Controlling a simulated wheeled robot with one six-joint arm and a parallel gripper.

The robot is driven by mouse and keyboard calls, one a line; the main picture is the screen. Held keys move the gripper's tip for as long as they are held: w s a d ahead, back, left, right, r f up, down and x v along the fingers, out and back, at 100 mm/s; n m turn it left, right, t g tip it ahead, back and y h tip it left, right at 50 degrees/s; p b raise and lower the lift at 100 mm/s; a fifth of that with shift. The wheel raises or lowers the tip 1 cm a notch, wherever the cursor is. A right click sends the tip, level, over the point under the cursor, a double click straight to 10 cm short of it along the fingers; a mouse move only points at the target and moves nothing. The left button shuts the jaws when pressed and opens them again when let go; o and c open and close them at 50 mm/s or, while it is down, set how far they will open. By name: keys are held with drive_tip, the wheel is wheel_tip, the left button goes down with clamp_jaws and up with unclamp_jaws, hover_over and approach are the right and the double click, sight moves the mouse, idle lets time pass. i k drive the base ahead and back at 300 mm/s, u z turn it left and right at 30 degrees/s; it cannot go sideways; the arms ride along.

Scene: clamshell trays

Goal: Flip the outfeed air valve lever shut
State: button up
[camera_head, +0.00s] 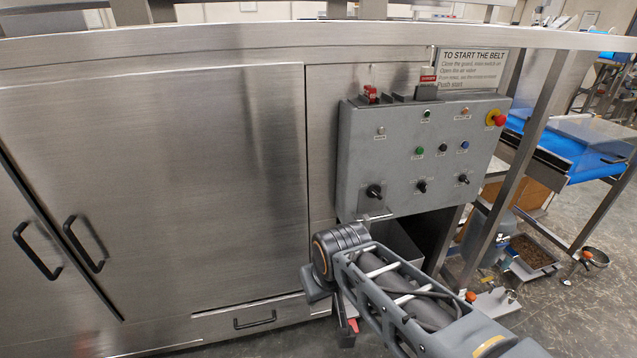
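I cannot make out for certain which part is the outfeed air valve lever; no label for it is readable. A grey control box (425,150) on the steel cabinet carries black rotary switches, such as the left one (374,191), coloured buttons and a red emergency stop (496,118). My arm reaches in from the lower right, its wrist below the box and in front of the cabinet. A dark part with a red patch (348,328) shows beneath the wrist; I cannot tell whether it is my gripper or a fitting. My fingertips are not clearly visible.
A start instruction sign (471,69) hangs above the box. Steel cabinet doors (170,170) with black handles fill the left. A slanted steel leg (515,180) stands at right, before a blue belt (580,145). A brown-filled tray (533,252) and small orange-topped fittings (470,297) are low at right.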

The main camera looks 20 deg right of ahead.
sight(504, 244)
drive_tip(key=z, duration=0.5)
drive_tip(key=k, duration=1.25)
drive_tip(key=z, duration=1.15)
drive_tip(key=i, duration=0.85)
drive_tip(key=z, duration=0.4)
drive_tip(key=i, duration=1.2)
drive_tip(key=u, duration=1.35)
drive_tip(key=k, duration=0.9)
drive_tip(key=z, duration=0.1)
